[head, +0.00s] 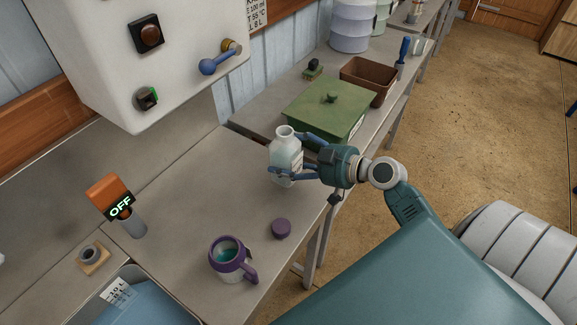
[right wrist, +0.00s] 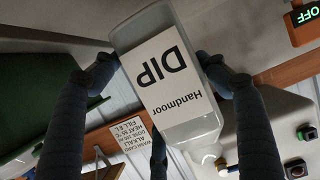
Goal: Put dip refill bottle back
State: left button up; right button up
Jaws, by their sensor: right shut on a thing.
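The dip refill bottle (head: 285,158) is white and translucent, with an open neck. It is upright or nearly so over the near bench; I cannot tell whether its base touches the top. My right gripper (head: 293,155) is shut around its body from the right. In the right wrist view the bottle (right wrist: 201,124) appears upside down between the fingers (right wrist: 165,75), its label reading "Handmoor DIP". A purple cap (head: 281,228) lies on the bench. A purple and white mug (head: 231,260) with teal liquid stands near it. My left gripper is not in view.
A green lidded box (head: 325,112) stands just behind the bottle, with a brown bin (head: 368,82) beyond. An orange "OFF" post (head: 118,205) and a blue tub (head: 140,300) are at the left. A white wall cabinet (head: 150,70) overhangs. The bench (head: 195,195) middle is clear.

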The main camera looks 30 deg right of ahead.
notch_tip(320, 180, down, 4)
jog(key=shift+f, duration=0.1)
dwell(0.4)
jog(key=shift+f, duration=0.1)
jog(key=o, duration=2)
jog(key=shift+c, duration=0.2)
